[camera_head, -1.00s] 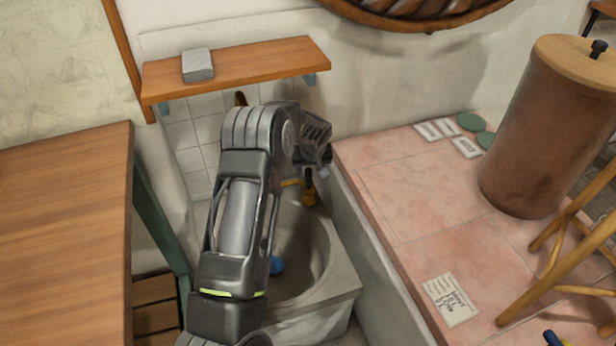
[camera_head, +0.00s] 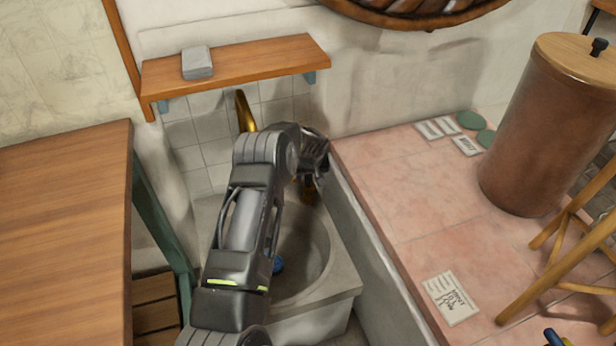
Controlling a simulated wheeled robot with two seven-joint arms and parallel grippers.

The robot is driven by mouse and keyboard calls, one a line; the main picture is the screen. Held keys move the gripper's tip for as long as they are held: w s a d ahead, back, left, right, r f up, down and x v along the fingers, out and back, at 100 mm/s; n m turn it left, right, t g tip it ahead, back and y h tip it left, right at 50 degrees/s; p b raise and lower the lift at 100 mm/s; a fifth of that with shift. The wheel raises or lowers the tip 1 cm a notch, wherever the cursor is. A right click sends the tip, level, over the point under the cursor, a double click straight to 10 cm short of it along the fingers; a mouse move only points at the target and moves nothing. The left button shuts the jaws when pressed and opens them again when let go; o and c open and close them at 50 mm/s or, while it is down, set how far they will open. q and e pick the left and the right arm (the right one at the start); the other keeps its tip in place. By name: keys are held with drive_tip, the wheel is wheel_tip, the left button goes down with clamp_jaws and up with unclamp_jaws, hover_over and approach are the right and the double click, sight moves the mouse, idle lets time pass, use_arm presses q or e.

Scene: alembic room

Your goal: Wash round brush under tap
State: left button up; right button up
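The brass tap (camera_head: 245,112) rises against the tiled wall behind the stone sink (camera_head: 340,285). My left arm reaches over the sink and hides part of the tap and basin. My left gripper (camera_head: 318,168) is at the sink's back right, just above a small brass-and-dark piece (camera_head: 309,190); I cannot tell whether they touch. Its fingertips are too small and dark to show whether it is open or shut. A small blue thing (camera_head: 278,264) lies in the basin, partly behind my arm. I cannot tell whether it is the round brush. My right gripper is not in view.
A wooden table (camera_head: 65,220) stands left of the sink. A wooden shelf (camera_head: 250,64) with a grey block (camera_head: 197,62) hangs above it. The pink tiled ledge (camera_head: 400,200) at right bears a brown lidded container (camera_head: 540,130), a wooden stool (camera_head: 570,240) and cards (camera_head: 450,298).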

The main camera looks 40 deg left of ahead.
use_arm(q)
clamp_jaws()
drive_tip(key=shift+s+a, duration=0.15)
idle(1.0)
